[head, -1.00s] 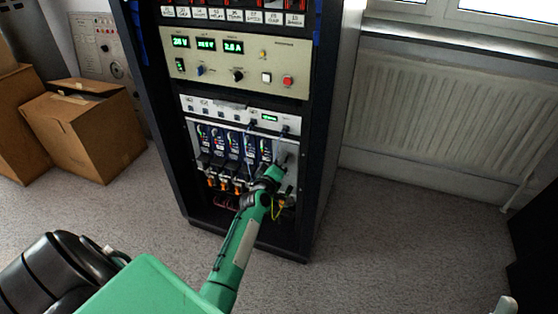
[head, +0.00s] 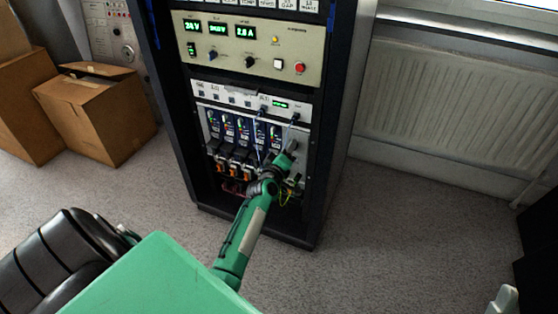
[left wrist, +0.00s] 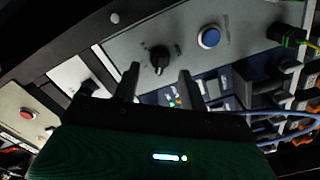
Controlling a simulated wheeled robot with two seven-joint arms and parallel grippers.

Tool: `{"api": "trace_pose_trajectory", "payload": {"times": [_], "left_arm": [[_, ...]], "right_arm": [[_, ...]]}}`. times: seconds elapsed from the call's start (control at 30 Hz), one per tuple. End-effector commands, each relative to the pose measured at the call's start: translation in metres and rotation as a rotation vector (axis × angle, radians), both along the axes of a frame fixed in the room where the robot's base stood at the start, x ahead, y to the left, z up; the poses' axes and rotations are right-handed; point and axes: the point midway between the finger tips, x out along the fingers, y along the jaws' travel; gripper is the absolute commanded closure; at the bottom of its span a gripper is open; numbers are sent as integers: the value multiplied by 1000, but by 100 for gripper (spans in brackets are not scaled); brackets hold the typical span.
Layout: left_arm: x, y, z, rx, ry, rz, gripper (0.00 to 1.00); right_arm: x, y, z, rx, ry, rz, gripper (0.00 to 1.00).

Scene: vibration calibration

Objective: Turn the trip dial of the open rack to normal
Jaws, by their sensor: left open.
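The trip dial, a black knob (left wrist: 159,57), sits on a grey panel (left wrist: 128,39) of the open rack in the left wrist view. My left gripper (left wrist: 157,78) is open, its two dark fingers apart, with the dial in the gap just beyond the fingertips. I see no contact, and the dial's setting is too small to read. In the head view my left gripper (head: 287,158) reaches into the lower right of the open rack (head: 335,120) and hides the dial.
A blue button (left wrist: 209,37) is on the same panel, beside the dial. Above, an instrument panel (head: 222,58) carries lit displays and a red button (head: 299,68). Cardboard boxes (head: 98,115) stand left; a radiator (head: 440,105) is right.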

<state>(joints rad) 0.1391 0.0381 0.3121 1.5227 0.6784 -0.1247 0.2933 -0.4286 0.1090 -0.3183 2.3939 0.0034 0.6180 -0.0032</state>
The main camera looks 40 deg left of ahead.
Motion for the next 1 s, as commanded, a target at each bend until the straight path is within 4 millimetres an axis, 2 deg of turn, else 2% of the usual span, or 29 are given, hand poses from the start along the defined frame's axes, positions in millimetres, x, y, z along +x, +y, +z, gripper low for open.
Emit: {"api": "trace_pose_trajectory", "payload": {"times": [0.3,0.6,0.8,1.0], "left_arm": [[-54,-13,2,0,2,-1,57],[-104,-25,1,1,2,0,57],[-121,-29,1,0,0,0,57],[-126,-30,1,-1,-2,0,57]], "right_arm": [[25,19,-44,-71,318,40,36],[33,33,-87,-129,559,75,36],[33,37,-102,-147,633,87,36],[33,38,-106,-153,654,90,36]]}}
